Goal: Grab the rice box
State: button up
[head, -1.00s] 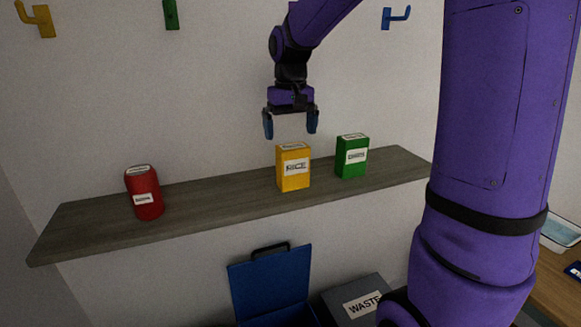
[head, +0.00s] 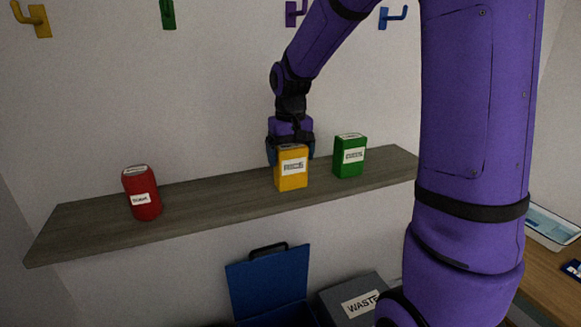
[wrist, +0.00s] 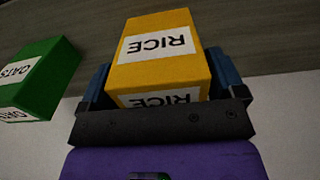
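The rice box (head: 291,181) is yellow with a white label and stands upright on the wooden shelf (head: 215,196). In the wrist view the rice box (wrist: 165,72) fills the space between my fingers and its label reads RICE. My gripper (head: 290,158) points down over the rice box, with one blue finger on each side of it. The fingers are still spread about as wide as before, with slim gaps beside the box. The fingertips are partly hidden by the box.
A green box (head: 350,156), labelled OATS in the wrist view (wrist: 38,76), stands close to the right of the rice box. A red container (head: 141,194) stands far left on the shelf. Below are a blue open-lidded bin (head: 268,282) and a grey waste bin (head: 352,298). Hooks line the wall.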

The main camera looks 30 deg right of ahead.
jog(key=c, duration=0.5)
jog(key=shift+r, duration=0.15)
